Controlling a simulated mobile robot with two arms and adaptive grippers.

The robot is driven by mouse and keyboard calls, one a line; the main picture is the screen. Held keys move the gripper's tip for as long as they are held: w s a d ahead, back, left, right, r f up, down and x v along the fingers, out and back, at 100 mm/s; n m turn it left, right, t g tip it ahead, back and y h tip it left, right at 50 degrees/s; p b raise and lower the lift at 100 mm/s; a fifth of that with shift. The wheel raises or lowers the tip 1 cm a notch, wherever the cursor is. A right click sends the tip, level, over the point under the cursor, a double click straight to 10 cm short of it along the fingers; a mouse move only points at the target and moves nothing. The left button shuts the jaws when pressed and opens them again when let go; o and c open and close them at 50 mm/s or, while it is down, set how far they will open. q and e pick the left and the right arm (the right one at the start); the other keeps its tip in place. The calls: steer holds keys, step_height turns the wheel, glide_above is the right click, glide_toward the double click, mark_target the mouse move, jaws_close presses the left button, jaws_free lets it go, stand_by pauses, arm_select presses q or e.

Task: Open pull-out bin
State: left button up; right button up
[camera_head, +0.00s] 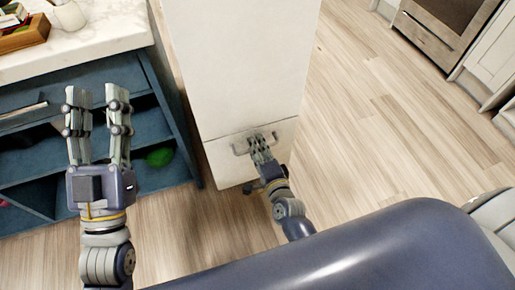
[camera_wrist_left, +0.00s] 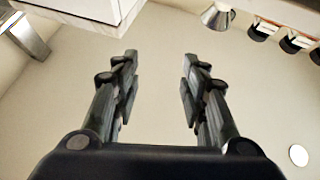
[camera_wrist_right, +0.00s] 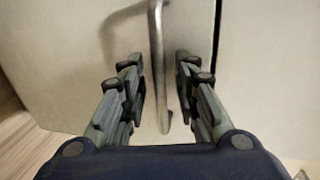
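A white cabinet (camera_head: 238,60) stands in the middle of the head view. Its low front panel (camera_head: 226,172) bears a metal bar handle (camera_head: 239,147), and a thin seam separates this panel from the one above. My right gripper (camera_head: 262,147) is at the handle and hides part of it. In the right wrist view the handle (camera_wrist_right: 156,45) runs between the two spread fingers, with gaps visible beside it. The panel (camera_wrist_right: 70,60) looks flush. My left gripper (camera_head: 96,95) is open, empty and raised, away from the cabinet; its spread fingers also show in the left wrist view (camera_wrist_left: 160,75).
On the left, a blue open shelf unit (camera_head: 30,160) with a pale marble top (camera_head: 110,25) holds a green object (camera_head: 159,157). An oven (camera_head: 445,25) stands at the upper right. The wooden floor (camera_head: 370,120) right of the cabinet is clear.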

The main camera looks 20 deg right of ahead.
arm_select(q)
steer(key=shift+r, duration=0.1)
arm_select(e)
jaws_close()
